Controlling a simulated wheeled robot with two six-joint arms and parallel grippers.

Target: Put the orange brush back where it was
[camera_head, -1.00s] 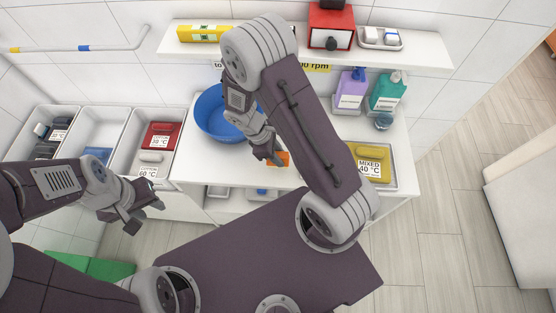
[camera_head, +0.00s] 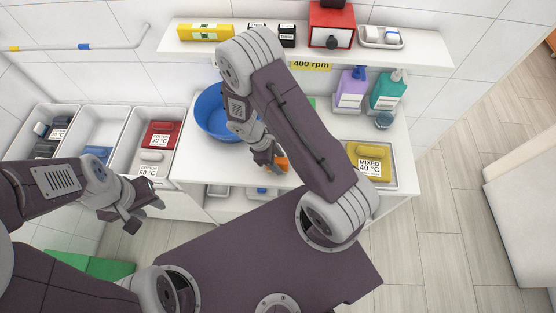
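The orange brush (camera_head: 282,163) shows as a small orange piece at the front of the white counter (camera_head: 225,170), right of the blue basin (camera_head: 213,113). My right gripper (camera_head: 271,163) is right at the brush, pointing down, and covers part of it. I cannot tell whether its fingers are closed on the brush or only beside it, nor whether the brush touches the counter. My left gripper (camera_head: 145,213) is open and empty, in front of the bins at the left, away from the brush.
Three white bins stand at left; one holds red cloth (camera_head: 160,134). A tray with yellow cloth (camera_head: 371,157) is at the counter's right. A purple bottle (camera_head: 350,88) and a teal bottle (camera_head: 388,90) stand behind it. A shelf (camera_head: 280,52) runs above.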

